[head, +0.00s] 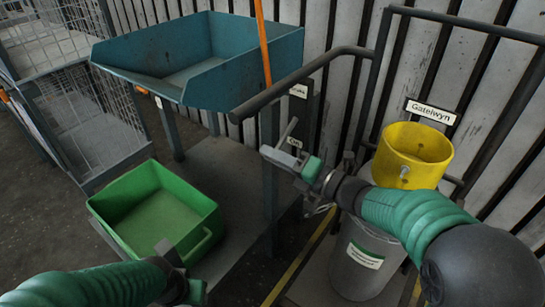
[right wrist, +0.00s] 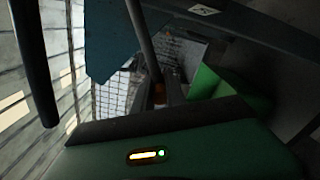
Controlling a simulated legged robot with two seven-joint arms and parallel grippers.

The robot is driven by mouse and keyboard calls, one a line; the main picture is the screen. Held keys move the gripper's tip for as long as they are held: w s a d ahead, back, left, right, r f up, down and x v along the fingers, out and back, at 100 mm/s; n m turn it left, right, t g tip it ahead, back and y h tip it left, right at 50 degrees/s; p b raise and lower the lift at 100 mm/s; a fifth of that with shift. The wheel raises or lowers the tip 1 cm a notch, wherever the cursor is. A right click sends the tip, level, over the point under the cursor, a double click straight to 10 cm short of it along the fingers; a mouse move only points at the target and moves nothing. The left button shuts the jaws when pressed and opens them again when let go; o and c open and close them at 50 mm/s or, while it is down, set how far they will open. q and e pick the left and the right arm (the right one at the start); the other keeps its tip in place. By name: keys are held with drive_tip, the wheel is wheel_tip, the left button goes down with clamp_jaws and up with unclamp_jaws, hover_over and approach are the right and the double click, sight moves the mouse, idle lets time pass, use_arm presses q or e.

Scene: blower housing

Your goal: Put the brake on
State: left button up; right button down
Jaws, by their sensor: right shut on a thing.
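My right gripper (head: 280,147) is beside an upright dark plate (head: 301,115) with a label reading "On" (head: 294,142) and a higher white label (head: 298,91) too small to read. In the right wrist view, a grey rod (right wrist: 146,45), seemingly the brake lever, runs down between the fingers (right wrist: 160,95), which are shut on it. The fingers and wrist hide part of the lever in the head view. My left gripper (head: 182,287) shows only partly at the bottom edge, and its fingers cannot be made out.
A dark bar handle (head: 300,76) slants above my right gripper. A blue hopper (head: 135,58) stands behind left, with an orange pole (head: 263,45) before it. A green bin (head: 158,207) is below left. A yellow collar (head: 414,150) on a grey drum (head: 358,272) is close on the right.

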drive_tip(key=shift+d+f, duration=0.1)
drive_tip(key=shift+f, duration=0.1)
drive_tip(key=c, duration=1.4)
unclamp_jaws()
drive_tip(key=shift+o, duration=0.2)
drive_tip(key=shift+d+r, duration=0.1)
drive_tip(key=shift+d, duration=0.05)
drive_tip(key=p+v, duration=0.2)
drive_tip(key=v, duration=0.5)
drive_tip(key=shift+p, duration=0.3)
drive_tip(key=shift+s, duration=0.1)
